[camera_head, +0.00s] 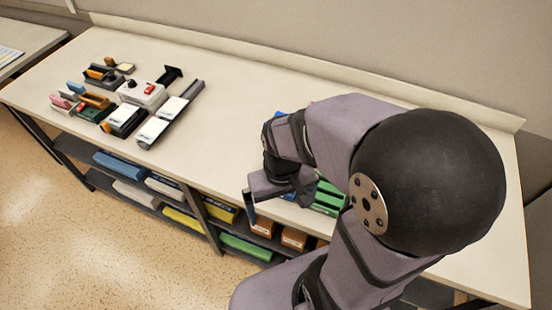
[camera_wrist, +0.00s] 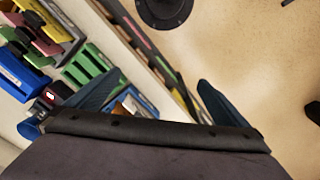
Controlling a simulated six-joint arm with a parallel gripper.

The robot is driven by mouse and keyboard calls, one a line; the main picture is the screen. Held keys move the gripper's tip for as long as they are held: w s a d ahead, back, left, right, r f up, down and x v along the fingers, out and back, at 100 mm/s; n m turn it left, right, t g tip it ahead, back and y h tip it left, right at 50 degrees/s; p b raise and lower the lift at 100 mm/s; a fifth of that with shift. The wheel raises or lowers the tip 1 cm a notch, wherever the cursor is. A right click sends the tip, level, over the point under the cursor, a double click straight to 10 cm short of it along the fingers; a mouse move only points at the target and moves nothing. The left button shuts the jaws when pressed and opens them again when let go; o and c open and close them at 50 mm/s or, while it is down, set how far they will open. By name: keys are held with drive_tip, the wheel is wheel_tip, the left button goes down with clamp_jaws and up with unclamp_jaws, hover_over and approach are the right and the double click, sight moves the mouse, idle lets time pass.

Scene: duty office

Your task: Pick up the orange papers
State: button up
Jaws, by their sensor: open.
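Two orange blocks that look like paper stacks lie on the shelf under the bench in the head view, one at the right (camera_head: 293,238) and one beside it (camera_head: 263,227). I cannot tell for certain that these are the orange papers. My gripper (camera_head: 272,199) is at the bench's front edge, above and close to them. In the wrist view my gripper (camera_wrist: 155,97) has its two dark blue fingers wide apart, with nothing held between them. A small orange-brown patch (camera_wrist: 121,108) shows beside the left finger, partly hidden.
Green items (camera_head: 329,197) lie on the bench (camera_head: 240,105) beside my gripper, partly behind my arm. Staplers and boxes crowd the bench's left, including a white box (camera_head: 142,94). Blue (camera_head: 123,165), yellow and green (camera_head: 246,247) stacks share the shelves. The bench middle is clear.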

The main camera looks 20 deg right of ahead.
drive_tip(key=w+d+m+b, duration=0.1)
drive_tip(key=w+d+m, duration=0.1)
drive_tip(key=w, duration=0.3)
drive_tip(key=w+d+m+b, duration=0.2)
drive_tip(key=w+m, duration=0.1)
drive_tip(key=w, duration=0.2)
drive_tip(key=w+d+m+b, duration=0.2)
drive_tip(key=w+m, duration=0.1)
drive_tip(key=w, duration=0.2)
drive_tip(key=shift+d+f+m, duration=0.15)
drive_tip(key=shift+d+m, duration=0.15)
drive_tip(key=shift+f+p, duration=0.55)
drive_tip(key=shift+f, duration=0.85)
drive_tip(key=shift+w+f+p, duration=0.2)
drive_tip(key=shift+f+p, duration=0.6)
drive_tip(key=shift+f, duration=1.45)
drive_tip(key=c, duration=1)
